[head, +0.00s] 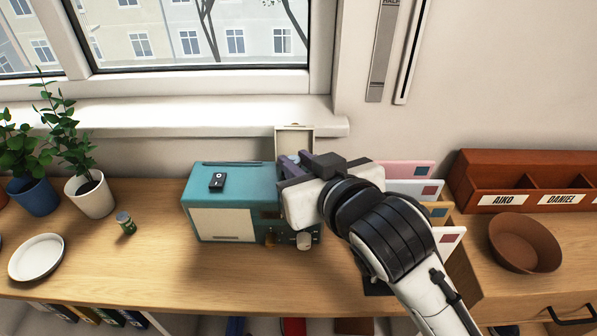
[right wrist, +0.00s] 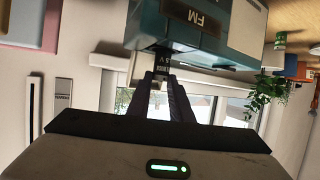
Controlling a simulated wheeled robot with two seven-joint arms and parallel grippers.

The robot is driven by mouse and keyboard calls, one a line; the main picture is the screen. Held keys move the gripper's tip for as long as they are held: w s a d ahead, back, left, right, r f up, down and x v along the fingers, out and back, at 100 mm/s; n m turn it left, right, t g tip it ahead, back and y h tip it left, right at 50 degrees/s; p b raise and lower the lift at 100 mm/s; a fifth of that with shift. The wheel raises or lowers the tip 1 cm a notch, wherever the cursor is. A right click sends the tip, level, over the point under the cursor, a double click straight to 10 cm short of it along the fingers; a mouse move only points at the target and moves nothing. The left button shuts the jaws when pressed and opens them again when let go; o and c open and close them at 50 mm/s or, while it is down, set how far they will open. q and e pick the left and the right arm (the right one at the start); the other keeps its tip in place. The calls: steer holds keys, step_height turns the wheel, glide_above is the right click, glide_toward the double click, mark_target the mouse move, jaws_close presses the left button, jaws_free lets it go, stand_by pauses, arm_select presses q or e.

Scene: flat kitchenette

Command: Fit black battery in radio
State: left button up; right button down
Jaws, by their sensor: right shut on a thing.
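The teal radio (head: 232,185) stands on the wooden counter, its front facing me; its FM-marked panel (right wrist: 195,20) shows in the right wrist view. A pale flap (head: 296,142) stands upright at its back right. My right gripper (head: 291,166) is at the radio's top right corner. In the right wrist view, the gripper (right wrist: 161,80) is shut on a small black battery (right wrist: 163,57) with pale lettering, right beside the radio's edge. I cannot tell how far the battery is inside the radio. The compartment is hidden by the gripper. My left gripper is not in view.
A small black piece with a round mark (head: 218,181) lies on the radio. Envelopes (head: 407,170) stand behind my right arm; a brown bowl (head: 525,243) and a red-brown organizer (head: 530,175) are right. Left are potted plants (head: 90,195), a jar (head: 125,223) and a white plate (head: 36,257).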

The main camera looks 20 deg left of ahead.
step_height(320, 180, down, 2)
steer(key=shift+f, duration=0.45)
steer(key=c, duration=1.6)
jaws_free()
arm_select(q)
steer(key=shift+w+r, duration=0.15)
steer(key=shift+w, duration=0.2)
arm_select(e)
steer(key=shift+r, duration=0.1)
steer(key=shift+r, duration=0.25)
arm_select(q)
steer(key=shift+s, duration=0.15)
arm_select(e)
steer(key=v, duration=1.2)
steer(key=shift+r, duration=0.1)
steer(key=shift+w, duration=0.1)
